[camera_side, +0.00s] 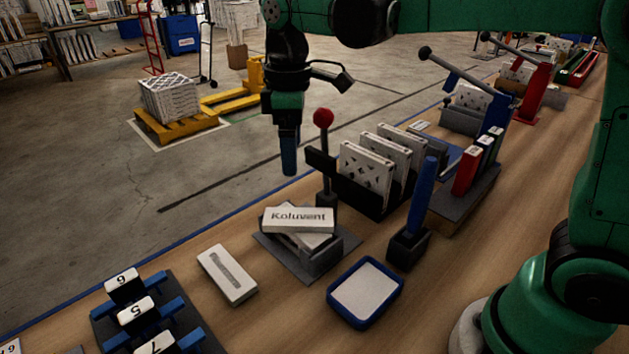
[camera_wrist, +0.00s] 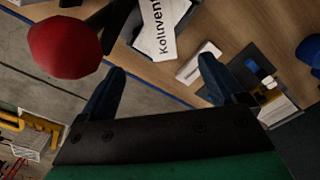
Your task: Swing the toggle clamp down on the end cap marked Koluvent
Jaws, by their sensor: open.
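The end cap marked Koluvent (camera_side: 298,219) is a white block, lying on a white piece in a dark fixture (camera_side: 330,259). It also shows in the wrist view (camera_wrist: 158,30). The toggle clamp (camera_side: 324,165) stands behind it, its dark lever upright with a red ball knob (camera_side: 323,117) on top and a dark arm raised clear of the cap. The knob looms large in the wrist view (camera_wrist: 65,48). My gripper (camera_side: 289,165) hangs left of the lever, apart from it. In the wrist view its blue fingers (camera_wrist: 160,86) are spread with nothing between them.
Right of the fixture are a blue-rimmed tray (camera_side: 399,293), a blue-handled tool in a black stand (camera_side: 405,247) and a rack of filters (camera_side: 372,198). A white box with a grey slot (camera_side: 227,275) lies left. Numbered blocks (camera_side: 136,310) sit front left. Bare wood lies between.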

